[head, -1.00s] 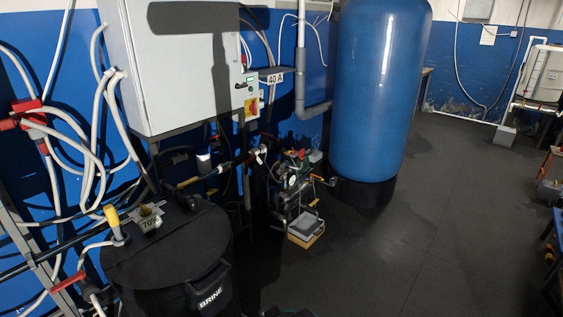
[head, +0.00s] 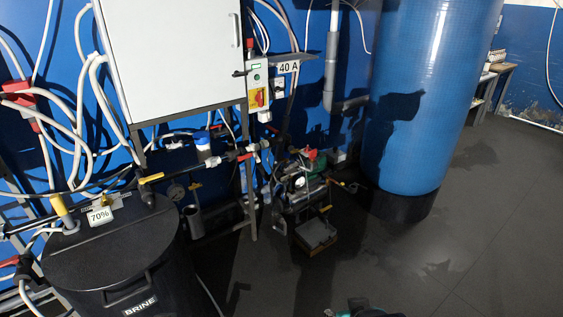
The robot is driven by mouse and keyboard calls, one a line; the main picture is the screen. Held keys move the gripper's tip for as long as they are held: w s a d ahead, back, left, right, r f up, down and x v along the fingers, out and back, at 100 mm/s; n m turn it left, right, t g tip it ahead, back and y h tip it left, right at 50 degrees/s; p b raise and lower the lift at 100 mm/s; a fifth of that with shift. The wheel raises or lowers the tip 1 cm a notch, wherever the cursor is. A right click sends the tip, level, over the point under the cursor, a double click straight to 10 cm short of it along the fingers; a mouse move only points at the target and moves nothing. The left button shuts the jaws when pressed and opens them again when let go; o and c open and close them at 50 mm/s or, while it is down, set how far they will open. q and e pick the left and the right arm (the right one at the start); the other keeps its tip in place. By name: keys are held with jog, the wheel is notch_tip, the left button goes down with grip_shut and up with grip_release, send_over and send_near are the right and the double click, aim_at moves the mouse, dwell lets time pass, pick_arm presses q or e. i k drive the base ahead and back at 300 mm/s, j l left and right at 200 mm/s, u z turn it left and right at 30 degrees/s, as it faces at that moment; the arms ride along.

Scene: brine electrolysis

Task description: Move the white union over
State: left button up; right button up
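A pipe run with white fittings (head: 252,148) crosses in front of the blue wall, below the 40 A box; which of these is the white union is too small to tell. A valve with a yellow handle (head: 151,178) sits at the left of the same pipe run. Neither of my grippers can be made out. A small dark and teal shape is cut off at the bottom edge, and I cannot tell what it is.
A black brine tank (head: 110,262) stands at front left. A large blue vessel (head: 420,100) stands at right. Pump equipment with a red handle (head: 310,154) and a grey tray (head: 316,234) are on the floor between. Floor at right is clear.

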aim_at(256, 157)
jog(key=i+l+u, duration=0.4)
jog(key=i+l, duration=1.1)
jog(key=l, duration=0.1)
